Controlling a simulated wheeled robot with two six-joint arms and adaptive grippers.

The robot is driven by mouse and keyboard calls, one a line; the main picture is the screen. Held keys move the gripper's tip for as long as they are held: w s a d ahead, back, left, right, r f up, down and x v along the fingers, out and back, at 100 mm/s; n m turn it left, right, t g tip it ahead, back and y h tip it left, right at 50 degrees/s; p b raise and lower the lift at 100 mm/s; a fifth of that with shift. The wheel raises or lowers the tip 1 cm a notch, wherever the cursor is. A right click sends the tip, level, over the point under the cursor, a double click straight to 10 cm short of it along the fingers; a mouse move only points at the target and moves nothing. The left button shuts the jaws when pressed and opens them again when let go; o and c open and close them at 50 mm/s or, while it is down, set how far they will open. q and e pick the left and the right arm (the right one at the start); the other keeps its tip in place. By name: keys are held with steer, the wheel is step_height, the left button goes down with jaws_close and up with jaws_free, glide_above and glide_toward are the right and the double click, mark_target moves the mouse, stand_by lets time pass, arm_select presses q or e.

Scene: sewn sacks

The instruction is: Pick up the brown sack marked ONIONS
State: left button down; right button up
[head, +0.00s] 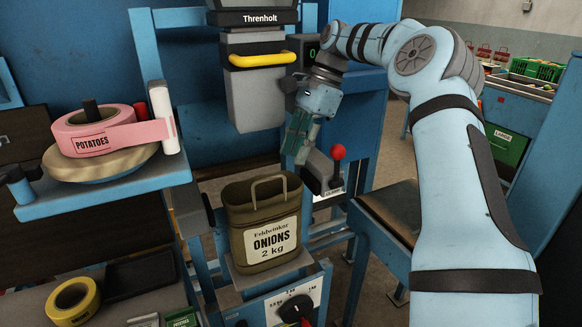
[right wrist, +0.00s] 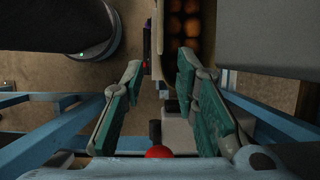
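The brown sack marked ONIONS 2 kg (head: 238,239) stands upright on a small blue platform under the chute in the head view. Its top is open, with a loop handle (head: 270,184) above the rim. My right gripper (head: 297,142) is above and behind the sack, a little right, apart from it. In the right wrist view the gripper (right wrist: 160,66) has its green-padded fingers spread, with nothing held between them. Round brown onions (right wrist: 183,27) show at the top there, in what looks like the sack's open mouth. My left gripper is in neither view.
A grey chute (head: 258,98) with a yellow handle hangs over the sack. A red-knobbed lever (head: 337,152) stands right of it, close to my right gripper. A shelf (head: 108,191) with pink POTATOES tape (head: 92,134) juts out left. A brown-topped stand (head: 397,207) is at right.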

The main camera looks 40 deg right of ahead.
mark_target(263, 215)
steer(key=b+x, duration=0.3)
steer(key=x, duration=1.1)
steer(key=shift+f, duration=0.1)
